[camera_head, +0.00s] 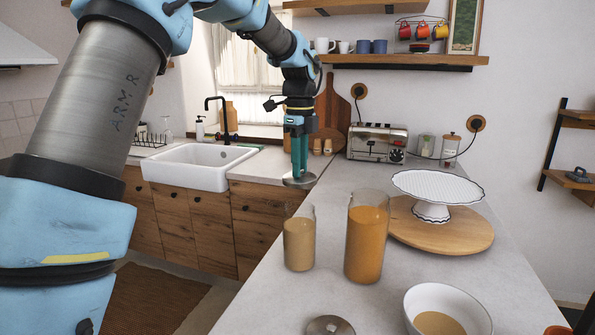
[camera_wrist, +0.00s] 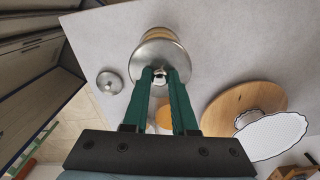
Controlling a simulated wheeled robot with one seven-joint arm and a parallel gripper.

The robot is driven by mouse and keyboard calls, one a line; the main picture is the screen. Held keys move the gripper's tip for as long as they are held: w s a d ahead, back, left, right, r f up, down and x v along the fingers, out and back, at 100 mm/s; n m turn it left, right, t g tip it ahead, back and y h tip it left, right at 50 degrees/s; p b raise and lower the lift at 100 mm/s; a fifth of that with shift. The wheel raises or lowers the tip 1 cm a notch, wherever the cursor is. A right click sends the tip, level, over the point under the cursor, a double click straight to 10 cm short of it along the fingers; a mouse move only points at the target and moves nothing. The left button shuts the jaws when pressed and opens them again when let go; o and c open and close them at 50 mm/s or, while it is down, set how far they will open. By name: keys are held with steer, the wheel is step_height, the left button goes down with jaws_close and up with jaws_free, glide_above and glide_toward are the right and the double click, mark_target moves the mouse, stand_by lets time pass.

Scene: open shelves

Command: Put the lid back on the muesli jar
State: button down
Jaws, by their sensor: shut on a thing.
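My gripper (camera_head: 299,165) is shut on the knob of a round metal lid (camera_head: 297,182) and holds it level in the air above the counter. In the wrist view, my gripper's green fingers (camera_wrist: 163,75) pinch the knob of the lid (camera_wrist: 150,56). A shorter open glass jar (camera_head: 299,245) with beige contents stands just below the lid in the head view; in the wrist view the lid hides most of this jar (camera_wrist: 163,32). A taller open glass jar (camera_head: 367,243) with orange contents stands to its right. No label shows which is the muesli jar.
A second metal lid (camera_head: 330,326) lies on the counter (camera_head: 260,310) at the near edge. A white bowl (camera_head: 412,300) with beige contents is near right. A white cake stand (camera_head: 437,186) on a round wooden board (camera_head: 470,238) stands right of the jars. A toaster (camera_head: 377,143) is behind.

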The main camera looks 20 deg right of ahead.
mark_target(300, 181)
steer(key=shift+f+b, duration=2.05)
steer(key=shift+f, duration=0.15)
steer(key=shift+f+b, duration=0.3)
steer(key=shift+f, duration=0.65)
steer(key=shift+p, duration=0.55)
steer(key=shift+f+p, duration=0.15)
steer(key=shift+p, duration=0.35)
stand_by(0.3)
steer(key=c, duration=0.6)
jaws_free()
steer(key=o, duration=0.5)
steer(key=shift+c, duration=0.2)
